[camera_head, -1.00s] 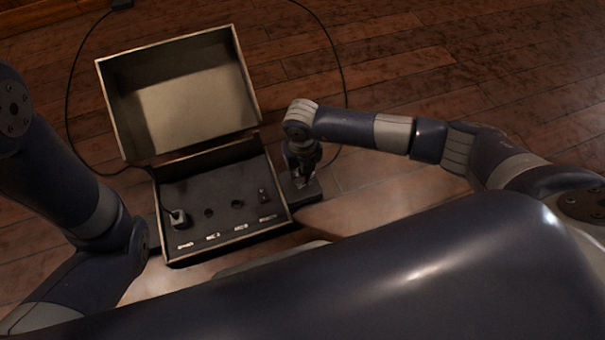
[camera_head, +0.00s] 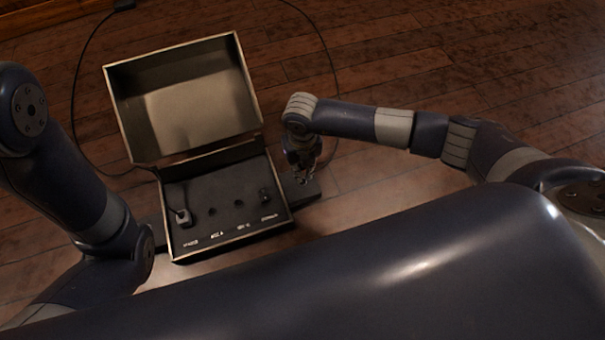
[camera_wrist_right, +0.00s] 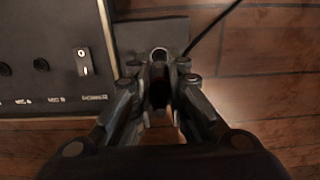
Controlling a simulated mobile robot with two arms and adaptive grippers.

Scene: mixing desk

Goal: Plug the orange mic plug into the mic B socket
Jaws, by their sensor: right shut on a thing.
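The open case (camera_head: 184,254) stands with its lid (camera_head: 190,105) raised at the back. Its dark panel has two round empty sockets, mic A (camera_head: 211,211) and mic B (camera_head: 239,204). In the right wrist view the mic B socket (camera_wrist_right: 41,65) lies left of my fingers, above its label. My right gripper (camera_head: 304,179) is just right of the case, pointing down over a dark slab. In the right wrist view my gripper (camera_wrist_right: 160,62) is shut on the mic plug, mostly hidden between the fingers; its orange colour is not clear. My left gripper is out of view.
The dark slab (camera_head: 313,188) sticks out beside the case. A black cable (camera_wrist_right: 208,27) leads away from my right fingers. Wooden boards surround everything.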

